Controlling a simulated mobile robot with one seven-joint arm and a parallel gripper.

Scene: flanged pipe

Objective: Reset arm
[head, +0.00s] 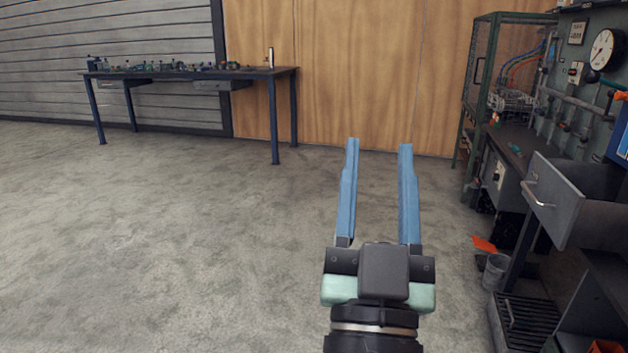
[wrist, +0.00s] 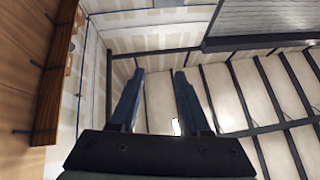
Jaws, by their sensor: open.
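My gripper (head: 379,146) is in the lower middle of the head view, with its two blue fingers apart and pointing up and away from me. Nothing is between the fingers. It also shows in the wrist view (wrist: 158,74), with the fingers apart against the ceiling and upper walls. The gripper is over open floor and touches nothing.
A workbench with an open drawer (head: 575,200) and a gauge panel (head: 602,52) stands close on the right. A bucket (head: 494,271) is on the floor there. A table (head: 265,73) with small parts stands at the back left. The concrete floor (head: 180,220) is clear at left.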

